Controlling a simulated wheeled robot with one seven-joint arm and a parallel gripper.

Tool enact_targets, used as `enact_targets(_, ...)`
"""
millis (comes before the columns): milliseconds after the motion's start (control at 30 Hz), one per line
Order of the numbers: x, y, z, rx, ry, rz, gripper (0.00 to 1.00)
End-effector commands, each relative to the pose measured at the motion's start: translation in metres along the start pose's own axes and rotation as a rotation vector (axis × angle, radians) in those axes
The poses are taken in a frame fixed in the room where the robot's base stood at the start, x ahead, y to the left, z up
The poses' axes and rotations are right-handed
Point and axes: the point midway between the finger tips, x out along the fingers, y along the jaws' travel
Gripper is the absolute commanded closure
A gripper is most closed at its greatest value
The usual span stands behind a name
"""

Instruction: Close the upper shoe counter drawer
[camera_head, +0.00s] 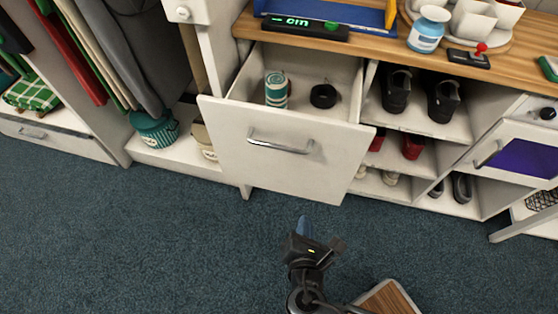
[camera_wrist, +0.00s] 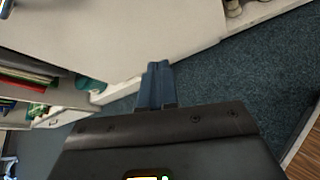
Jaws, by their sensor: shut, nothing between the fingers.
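The upper shoe counter drawer (camera_head: 275,165) is pulled out from under the wooden counter top in the head view. Its front is white with a silver bar handle (camera_head: 280,144). Inside it are a green and white striped can (camera_head: 276,89) and a round black item (camera_head: 323,96). My gripper (camera_head: 305,226) is shut and empty, in front of and below the drawer front, apart from it in the head view. In the wrist view my blue fingers (camera_wrist: 155,85) are together, with a white panel (camera_wrist: 120,35), seemingly the drawer front, beyond them.
Open shelves with black shoes (camera_head: 443,99) and red shoes (camera_head: 412,146) stand right of the drawer. A cabinet with a handle (camera_head: 488,153) is farther right. The blue carpet (camera_head: 150,235) in front is clear.

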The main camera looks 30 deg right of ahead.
Motion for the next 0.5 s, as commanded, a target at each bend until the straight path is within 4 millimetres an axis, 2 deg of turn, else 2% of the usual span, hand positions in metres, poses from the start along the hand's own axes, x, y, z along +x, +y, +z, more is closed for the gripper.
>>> enact_targets(33, 0.005, 0.023, -0.005, -0.08, -0.074, 0.009, 1.0)
enact_targets(100, 0.003, 0.049, -0.002, -0.187, -0.187, 0.002, 1.0)
enact_targets(233, -0.01, 0.09, 0.004, -0.322, -0.362, -0.021, 1.0)
enact_targets(367, -0.023, 0.115, 0.009, -0.385, -0.468, -0.045, 1.0)
enact_targets(500, -0.027, 0.123, 0.013, -0.406, -0.508, -0.059, 1.0)
